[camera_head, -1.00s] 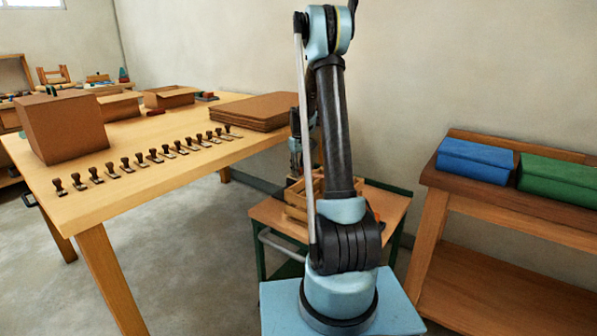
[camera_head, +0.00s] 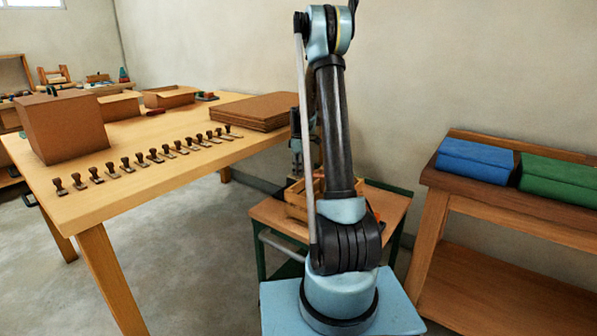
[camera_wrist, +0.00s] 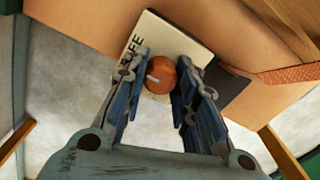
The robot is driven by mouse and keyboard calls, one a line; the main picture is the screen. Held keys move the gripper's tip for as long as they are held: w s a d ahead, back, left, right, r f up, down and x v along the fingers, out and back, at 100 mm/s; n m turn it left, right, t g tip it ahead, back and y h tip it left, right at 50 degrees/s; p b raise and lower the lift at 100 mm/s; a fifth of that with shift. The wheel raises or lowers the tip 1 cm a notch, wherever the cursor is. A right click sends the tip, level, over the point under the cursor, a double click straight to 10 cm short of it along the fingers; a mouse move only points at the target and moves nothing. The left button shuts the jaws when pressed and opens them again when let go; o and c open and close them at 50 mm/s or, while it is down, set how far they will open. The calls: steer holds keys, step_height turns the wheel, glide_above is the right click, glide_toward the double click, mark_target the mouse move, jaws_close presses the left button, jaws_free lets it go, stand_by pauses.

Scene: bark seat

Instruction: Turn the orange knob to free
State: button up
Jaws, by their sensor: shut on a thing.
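The orange knob (camera_wrist: 161,74) is round, with a pale pointer line on its face aimed toward the left finger and slightly down in the picture. It sits on a cream plate (camera_wrist: 150,35) with dark lettering on its left part, partly covered by my left finger. My gripper (camera_wrist: 163,80) is shut on the knob, one blue-padded finger on each side. In the head view my arm hides the knob and the fingertips.
A small trolley (camera_head: 270,214) with a wooden crate (camera_head: 297,203) stands behind my arm. A long table (camera_head: 180,180) at left holds a row of small stamps (camera_head: 140,160), cardboard boxes (camera_head: 65,125) and stacked sheets (camera_head: 253,111). A shelf with blue (camera_head: 475,161) and green bundles (camera_head: 558,180) is at right.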

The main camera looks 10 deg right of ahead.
steer(key=shift+w, duration=0.1)
stand_by(0.4)
steer(key=o, duration=1)
steer(key=shift+o, duration=0.2)
step_height(320, 180, up, 12)
